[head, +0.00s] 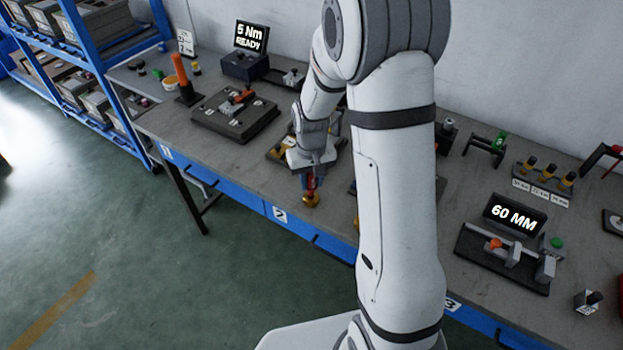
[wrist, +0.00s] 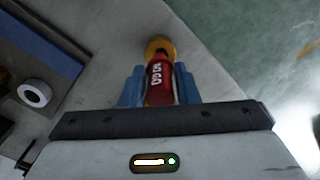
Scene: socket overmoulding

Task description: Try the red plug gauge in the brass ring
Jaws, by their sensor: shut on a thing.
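My gripper (head: 311,184) points down near the front edge of the bench, beside the number 2 label. In the wrist view its blue fingers (wrist: 159,92) are shut on the red plug gauge (wrist: 159,82), which has white marking on its side. The far end of the gauge meets the brass ring (wrist: 159,45), which shows beyond the fingertips. In the head view the ring (head: 311,200) is directly under the gauge, at the bench's front edge. The gauge's lower end is hidden, so I cannot tell how far it is inside the ring.
The grey bench (head: 230,170) has a dark fixture plate (head: 233,115) on the left. A yellow-marked block (head: 279,152) stands just behind my gripper. A 60 MM display (head: 514,217) and a measuring fixture (head: 505,258) stand on the right. Green floor lies in front.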

